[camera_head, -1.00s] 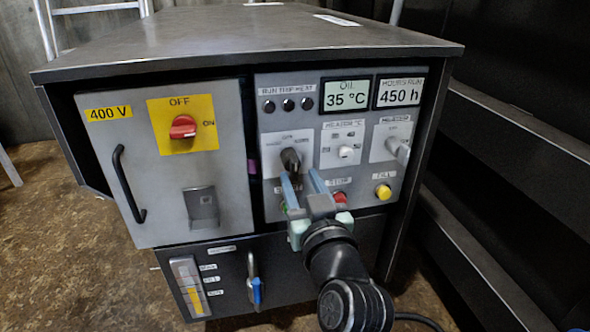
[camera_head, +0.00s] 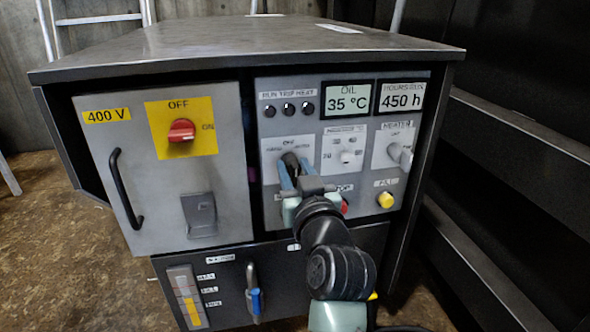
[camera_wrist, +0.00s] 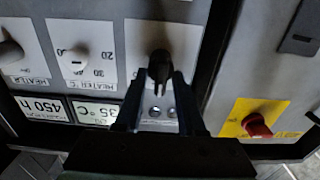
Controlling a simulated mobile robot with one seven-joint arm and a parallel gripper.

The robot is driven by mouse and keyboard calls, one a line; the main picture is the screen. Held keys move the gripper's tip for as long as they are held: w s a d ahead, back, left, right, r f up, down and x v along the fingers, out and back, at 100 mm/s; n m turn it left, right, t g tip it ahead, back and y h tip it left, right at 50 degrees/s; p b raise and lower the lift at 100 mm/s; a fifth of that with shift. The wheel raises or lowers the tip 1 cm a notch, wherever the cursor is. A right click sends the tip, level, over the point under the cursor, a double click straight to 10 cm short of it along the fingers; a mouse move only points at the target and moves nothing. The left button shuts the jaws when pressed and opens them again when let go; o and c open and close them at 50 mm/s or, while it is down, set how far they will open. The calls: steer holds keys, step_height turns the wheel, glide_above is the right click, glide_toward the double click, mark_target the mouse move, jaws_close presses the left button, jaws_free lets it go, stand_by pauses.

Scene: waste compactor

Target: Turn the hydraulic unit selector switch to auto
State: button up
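The selector switch is a black knob (camera_head: 290,160) on a light plate (camera_head: 270,148) marked OFF at the top, with small blurred labels to each side. In the wrist view, which is upside down, the knob (camera_wrist: 160,66) points down, towards the panel's upper side, so it stands near OFF. My gripper (camera_head: 289,172) is at the switch from the front and below. Its two fingers lie on either side of the knob (camera_wrist: 159,80), apart, with a narrow gap seeming to show. The fingers and wrist hide the lower plate and the buttons below it.
A heater dial (camera_head: 347,157), heater switch (camera_head: 400,154) and yellow button (camera_head: 385,199) lie to the right. A red button (camera_head: 345,205) sits close beside my wrist. The red main switch (camera_head: 181,130) and door handle (camera_head: 126,188) are left. A blue-handled valve (camera_head: 255,300) is below.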

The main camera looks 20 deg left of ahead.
steer(key=shift+r+m+p, duration=0.1)
steer(key=shift+m+p, duration=0.2)
steer(key=shift+p, duration=0.15)
jaws_close()
steer(key=shift+m+p, duration=0.8)
steer(key=shift+p, duration=0.3)
steer(key=m+p, duration=0.2)
steer(key=shift+w+d+m, duration=0.1)
steer(key=shift+d+m, duration=0.05)
steer(key=shift+m, duration=0.15)
steer(key=shift+w+d+f+m+p, duration=0.1)
steer(key=shift+f+m+p, duration=0.05)
steer(key=shift+m+p, duration=0.75)
steer(key=shift+d+f+m+p, duration=0.1)
steer(key=shift+m+p, duration=0.5)
steer(key=shift+m, duration=0.5)
steer(key=shift+f, duration=0.1)
steer(key=o, duration=0.7)
jaws_free()
